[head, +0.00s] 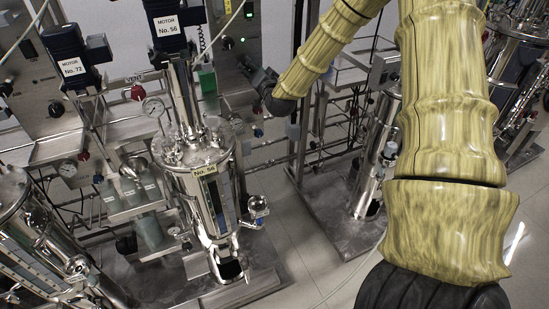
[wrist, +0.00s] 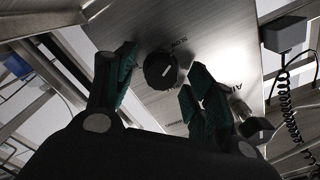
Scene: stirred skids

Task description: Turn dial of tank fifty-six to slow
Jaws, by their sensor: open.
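The tank labelled No. 56 (head: 205,190) is a steel vessel left of centre in the head view, with the motor labelled No. 56 (head: 165,25) above it. In the wrist view a round black dial (wrist: 160,70) with a pale mark sits on a metal panel (wrist: 212,30). The word SLOW is printed beside it. My gripper (wrist: 163,62) is open, its green-padded fingers on either side of the dial. Contact with the dial cannot be told. In the head view my gripper (head: 262,86) is small and dark at the panel behind the tank, and the dial is hidden.
The motor labelled No. 72 (head: 70,65) stands at the left. A red vent knob (head: 138,92) and gauge (head: 153,107) are near the tank's top. A coiled black cable (wrist: 290,115) hangs from a grey box (wrist: 285,34) right of the panel. Floor is clear right of the tank's skid.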

